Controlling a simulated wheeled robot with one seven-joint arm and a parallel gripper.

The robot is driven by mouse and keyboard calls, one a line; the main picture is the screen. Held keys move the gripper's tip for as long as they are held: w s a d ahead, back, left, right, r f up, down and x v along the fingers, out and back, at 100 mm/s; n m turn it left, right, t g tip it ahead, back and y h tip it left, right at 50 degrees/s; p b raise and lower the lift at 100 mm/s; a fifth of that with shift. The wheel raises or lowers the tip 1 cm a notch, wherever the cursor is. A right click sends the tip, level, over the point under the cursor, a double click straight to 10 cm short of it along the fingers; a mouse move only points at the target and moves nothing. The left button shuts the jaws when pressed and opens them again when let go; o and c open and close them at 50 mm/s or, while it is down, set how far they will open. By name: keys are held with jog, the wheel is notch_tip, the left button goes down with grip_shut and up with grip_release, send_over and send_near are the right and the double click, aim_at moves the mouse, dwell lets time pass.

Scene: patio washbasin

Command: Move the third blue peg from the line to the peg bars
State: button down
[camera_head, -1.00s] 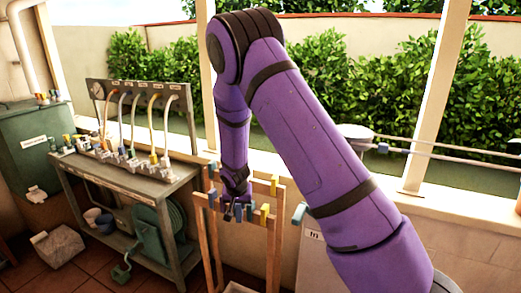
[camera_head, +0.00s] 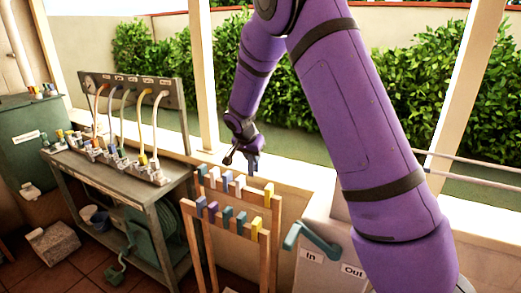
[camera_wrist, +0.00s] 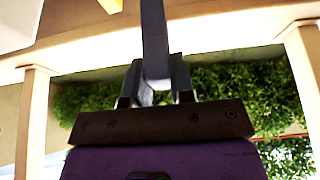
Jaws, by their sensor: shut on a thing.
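My gripper (camera_head: 245,156) is raised above and behind the peg bars, clear of them. It is shut on a blue peg (camera_head: 254,163). In the wrist view the peg (camera_wrist: 154,35) looks dark blue-grey in shade and stands out from between the fingers. The peg bars are two wooden rails, a rear one (camera_head: 248,192) and a front one (camera_head: 234,228). They carry blue, teal, white and purple pegs, with a yellow peg at the right end of each rail. The line (camera_head: 480,166) runs at the far right; my arm hides part of it.
A grey bench (camera_head: 115,180) with several coloured hoses stands at the left. A pale box (camera_head: 325,262) marked In and Out, with a teal handle (camera_head: 315,240), stands right of the bars. A low wall and hedge lie behind.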

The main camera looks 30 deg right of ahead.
aim_at(254, 191)
jog(key=shift+w+d+f, duration=0.15)
jog(key=shift+w+d, duration=0.05)
jog(key=shift+d, duration=0.1)
jog(key=shift+f, duration=5.7)
jog(key=c, duration=0.9)
grip_release()
jog(key=shift+r, duration=4.05)
